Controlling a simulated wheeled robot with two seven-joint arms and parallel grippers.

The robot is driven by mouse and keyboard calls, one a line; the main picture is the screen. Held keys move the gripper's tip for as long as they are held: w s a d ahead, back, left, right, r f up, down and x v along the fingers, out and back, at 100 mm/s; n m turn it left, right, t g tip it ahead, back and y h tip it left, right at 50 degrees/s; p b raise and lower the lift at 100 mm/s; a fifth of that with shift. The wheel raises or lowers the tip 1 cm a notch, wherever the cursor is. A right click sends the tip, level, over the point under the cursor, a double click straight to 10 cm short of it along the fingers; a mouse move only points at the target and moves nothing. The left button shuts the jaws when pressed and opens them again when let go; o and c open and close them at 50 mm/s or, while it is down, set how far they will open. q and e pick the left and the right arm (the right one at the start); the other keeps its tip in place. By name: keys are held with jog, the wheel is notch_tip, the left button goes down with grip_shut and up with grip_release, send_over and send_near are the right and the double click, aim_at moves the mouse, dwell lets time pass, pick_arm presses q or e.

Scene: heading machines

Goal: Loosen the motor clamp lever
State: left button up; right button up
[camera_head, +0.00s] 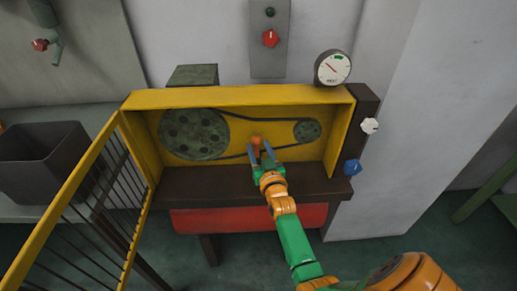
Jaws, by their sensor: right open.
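A yellow machine housing (240,96) stands open at the front, with a large dark green pulley (194,134) at left and a small pulley (307,130) at right, joined by a dark belt. A small orange knob (256,140) sits between the pulleys; it looks like the end of the motor clamp lever, but the rest of it is hidden. My right gripper (261,152) reaches into the housing, open, its two fingers just below and around the knob. I cannot tell whether they touch it. My left gripper is not in view.
A yellow barred guard (68,216) swings open at the left, beside a dark bin (42,160). A gauge (332,68), a white knob (370,125) and a blue knob (352,167) are at the right. A panel with a red knob (271,38) hangs above.

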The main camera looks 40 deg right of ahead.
jog(key=shift+w+d, duration=0.2)
jog(key=shift+w, duration=0.2)
jog(key=shift+s, duration=0.1)
grip_shut()
jog(key=shift+a, duration=0.1)
dwell(0.9)
